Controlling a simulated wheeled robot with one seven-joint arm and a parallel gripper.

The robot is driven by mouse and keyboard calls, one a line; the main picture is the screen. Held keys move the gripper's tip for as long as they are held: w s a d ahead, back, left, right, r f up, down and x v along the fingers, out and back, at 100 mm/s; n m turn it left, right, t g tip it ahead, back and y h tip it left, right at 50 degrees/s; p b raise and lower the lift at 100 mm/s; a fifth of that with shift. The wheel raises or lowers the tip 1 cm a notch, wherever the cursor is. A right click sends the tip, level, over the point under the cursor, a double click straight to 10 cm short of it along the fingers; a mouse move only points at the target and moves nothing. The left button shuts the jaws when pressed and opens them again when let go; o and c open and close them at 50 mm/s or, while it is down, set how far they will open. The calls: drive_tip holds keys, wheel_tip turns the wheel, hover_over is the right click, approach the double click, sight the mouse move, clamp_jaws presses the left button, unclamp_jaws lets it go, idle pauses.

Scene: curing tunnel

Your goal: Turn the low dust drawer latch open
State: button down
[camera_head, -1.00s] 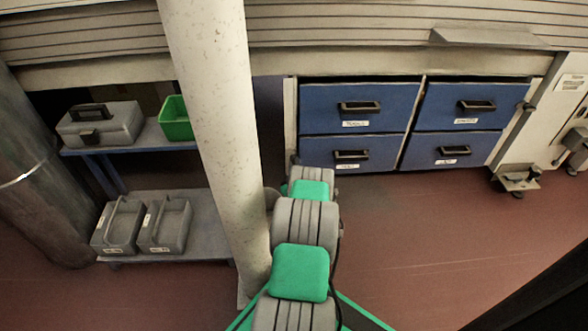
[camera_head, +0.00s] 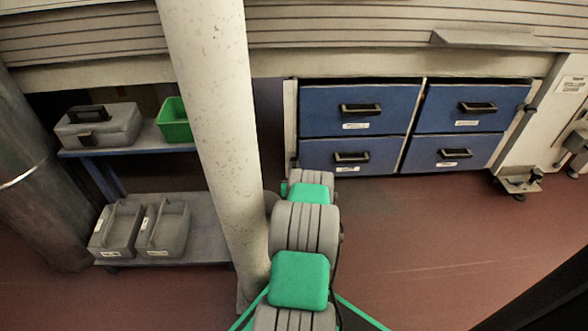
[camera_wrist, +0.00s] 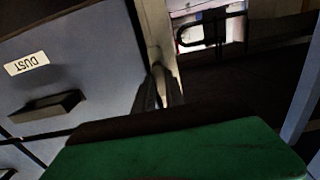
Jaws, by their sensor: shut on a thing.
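The dust drawer (camera_wrist: 75,65) fills the left of the wrist view, its "DUST" label upside down and its black handle (camera_wrist: 47,106) beside it. In the head view it looks to be the lower left blue drawer (camera_head: 385,153), shut in the cabinet. My gripper (camera_wrist: 160,84) shows in the wrist view as two dark fingers close together at the pale cabinet post, just beside this drawer. It is shut on the latch, which the fingers mostly hide, so its angle cannot be told. In the head view my arm hides the gripper.
A pale round column (camera_head: 215,140) stands close left of my arm. A shelf cart (camera_head: 205,230) with grey bins and a green bin (camera_head: 174,122) is further left. A floor bracket (camera_head: 518,182) is at the cabinet's right. Red floor in front of the drawers is clear.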

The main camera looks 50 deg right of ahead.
drive_tip(key=shift+s+d+r, duration=0.1)
drive_tip(key=shift+d+r, duration=0.05)
drive_tip(key=c, duration=1.6)
unclamp_jaws()
drive_tip(key=shift+o, duration=1)
drive_tip(key=p+v, duration=0.2)
drive_tip(key=v, duration=0.6)
drive_tip(key=shift+p, duration=0.3)
